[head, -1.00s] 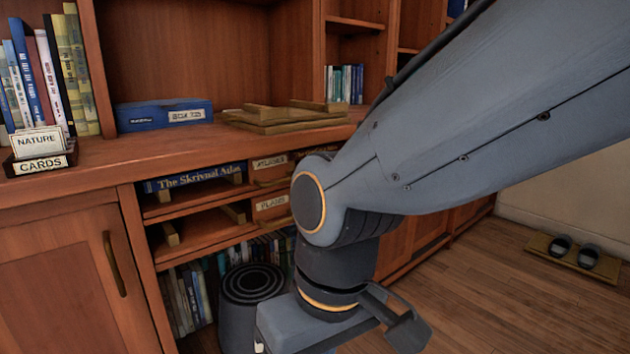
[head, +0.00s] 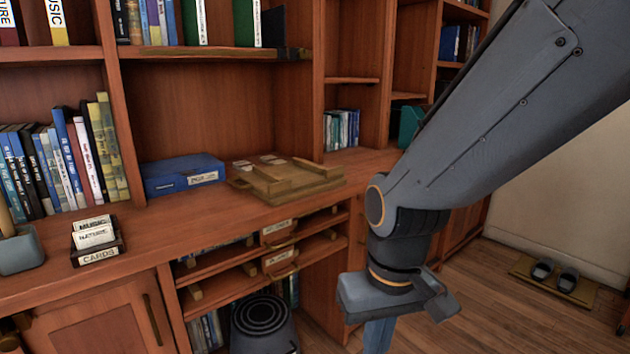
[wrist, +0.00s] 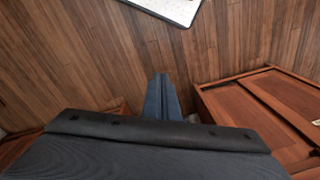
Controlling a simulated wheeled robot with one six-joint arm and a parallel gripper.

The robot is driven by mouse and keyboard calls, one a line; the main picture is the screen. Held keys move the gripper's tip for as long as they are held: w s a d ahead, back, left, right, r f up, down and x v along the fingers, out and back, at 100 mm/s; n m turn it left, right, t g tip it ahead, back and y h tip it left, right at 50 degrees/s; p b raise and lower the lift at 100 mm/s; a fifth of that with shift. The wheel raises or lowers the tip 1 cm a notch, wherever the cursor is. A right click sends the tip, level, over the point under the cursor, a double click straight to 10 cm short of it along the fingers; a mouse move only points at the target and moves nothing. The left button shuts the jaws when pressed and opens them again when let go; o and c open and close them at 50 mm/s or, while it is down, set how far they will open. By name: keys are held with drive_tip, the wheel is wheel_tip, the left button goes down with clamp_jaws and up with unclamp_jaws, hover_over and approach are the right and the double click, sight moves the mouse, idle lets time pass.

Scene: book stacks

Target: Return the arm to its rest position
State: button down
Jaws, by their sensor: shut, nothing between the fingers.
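My arm reaches in from the upper right of the head view and bends down at its wrist. My gripper (head: 379,338) hangs below it, partly cut off by the bottom edge of the picture. In the wrist view the fingers of my gripper (wrist: 162,80) lie together, with nothing between them. They point over bare wooden floor, apart from the furniture.
A wooden bookcase (head: 230,215) fills the left and middle. Its counter holds a blue box (head: 183,177), a wooden frame (head: 285,180) and a card holder (head: 97,242). A dark round bin (head: 263,322) stands low. Floor (head: 500,300) is open at right.

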drive_tip(key=s+d+r+m+p, duration=0.2)
drive_tip(key=d+r+p, duration=0.8)
drive_tip(key=p, duration=0.5)
wheel_tip(320, 180, up, 3)
drive_tip(key=shift+s+d+f+m+h, duration=0.15)
drive_tip(key=shift+s+d+m+h, duration=0.05)
drive_tip(key=shift+m+h, duration=0.2)
